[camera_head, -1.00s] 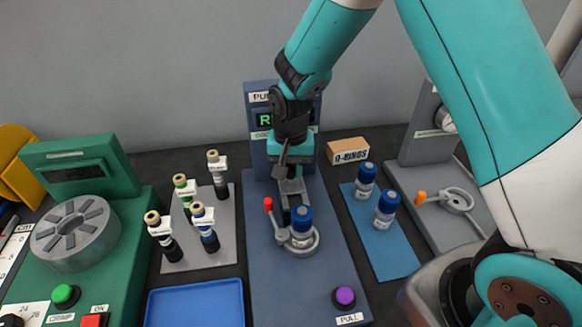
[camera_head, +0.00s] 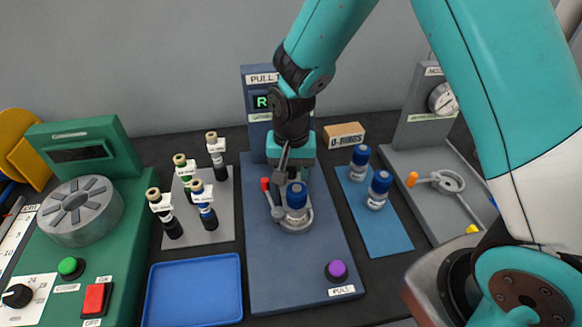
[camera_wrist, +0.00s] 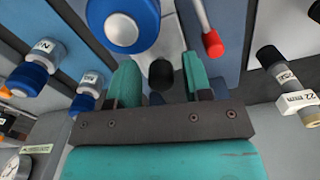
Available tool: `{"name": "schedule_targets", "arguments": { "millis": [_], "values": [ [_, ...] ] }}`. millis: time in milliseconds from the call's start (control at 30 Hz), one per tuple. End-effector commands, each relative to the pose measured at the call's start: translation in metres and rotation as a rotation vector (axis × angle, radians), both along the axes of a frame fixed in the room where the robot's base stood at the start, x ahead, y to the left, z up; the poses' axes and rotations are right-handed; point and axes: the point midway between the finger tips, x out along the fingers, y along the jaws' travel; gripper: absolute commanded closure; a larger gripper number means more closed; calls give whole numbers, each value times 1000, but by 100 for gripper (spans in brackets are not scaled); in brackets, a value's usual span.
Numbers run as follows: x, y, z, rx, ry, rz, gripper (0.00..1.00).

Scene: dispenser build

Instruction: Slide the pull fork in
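The pull tester (camera_head: 270,280) is a blue-grey base with a display panel behind. A blue-capped vial (camera_head: 296,197) stands upright in its grey ring holder, beside a red-tipped lever (camera_head: 265,184). The vial's blue cap (camera_wrist: 124,22) and the red lever tip (camera_wrist: 213,44) show at the top of the wrist view. A grey piece with a black knob (camera_wrist: 161,74), apparently the pull fork, lies behind the vial. My gripper (camera_wrist: 163,82) is open, its teal fingers either side of the knob with small gaps. In the head view my gripper (camera_head: 291,172) hides most of the fork.
Two blue-capped vials (camera_head: 378,190) stand on a blue mat at right, near an O-rings box (camera_head: 345,133). Several syringe-like parts (camera_head: 204,205) stand on a grey mat at left. An empty blue tray (camera_head: 193,290) and purple pull button (camera_head: 336,270) are in front.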

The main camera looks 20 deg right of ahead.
Motion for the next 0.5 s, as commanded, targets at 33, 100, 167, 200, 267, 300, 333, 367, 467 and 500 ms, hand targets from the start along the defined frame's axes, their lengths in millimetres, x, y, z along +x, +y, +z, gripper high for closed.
{"name": "schedule_targets", "arguments": {
  "millis": [33,100,167,200,267,300,333,367,467,500],
  "values": [
    [1,-1,0,-1,-2,-2,47],
    [1,-1,0,0,-3,-3,47],
    [2,-2,0,-1,-4,-4,47],
    [2,-2,0,-1,-5,-4,47],
    [2,-2,0,-1,-5,-4,47],
    [2,-2,1,-1,-6,-4,47],
    [2,-2,2,-2,-7,-4,47],
    [3,-2,4,-2,-7,-4,47],
    [3,-1,14,-1,-10,-4,47],
    [3,-1,21,-1,-10,-3,47]
  ]
}}
